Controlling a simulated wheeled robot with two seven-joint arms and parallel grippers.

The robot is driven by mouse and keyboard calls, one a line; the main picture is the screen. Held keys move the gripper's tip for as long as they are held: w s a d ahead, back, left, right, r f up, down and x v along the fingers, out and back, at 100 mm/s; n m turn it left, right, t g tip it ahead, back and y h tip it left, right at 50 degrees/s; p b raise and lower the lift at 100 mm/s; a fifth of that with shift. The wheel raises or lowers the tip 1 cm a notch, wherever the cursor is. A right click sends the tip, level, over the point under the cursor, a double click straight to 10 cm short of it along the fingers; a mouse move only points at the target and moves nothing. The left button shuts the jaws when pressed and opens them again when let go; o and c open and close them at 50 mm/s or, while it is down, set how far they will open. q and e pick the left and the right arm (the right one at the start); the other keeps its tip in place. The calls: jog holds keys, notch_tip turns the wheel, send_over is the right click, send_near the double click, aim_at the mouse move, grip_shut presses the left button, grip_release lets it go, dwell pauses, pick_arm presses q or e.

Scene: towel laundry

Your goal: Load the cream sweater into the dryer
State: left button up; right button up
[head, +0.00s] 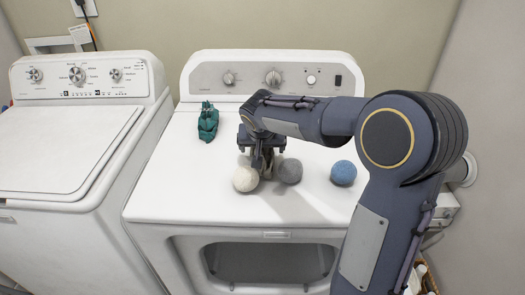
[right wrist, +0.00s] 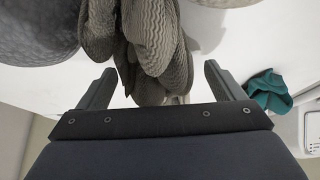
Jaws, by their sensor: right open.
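A bunched, ribbed knit garment (right wrist: 155,45), grey-beige in the right wrist view and likely the cream sweater, lies on the white top of the dryer (head: 190,165). In the head view it is mostly hidden behind my right gripper (head: 262,168). In the right wrist view my right gripper (right wrist: 156,78) is open, with a finger on either side of the fabric. The dryer front has a dark window or opening (head: 270,262); I cannot tell which. My left gripper is not in view.
A white ball (head: 245,179), a grey ball (head: 289,171) and a blue ball (head: 343,173) sit near my right gripper. A teal cloth (head: 208,122) lies at the dryer's back left. A white washer (head: 60,150) with its lid shut stands left.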

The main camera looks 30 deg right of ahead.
jog(key=c, duration=1.6)
jog(key=shift+r, duration=0.15)
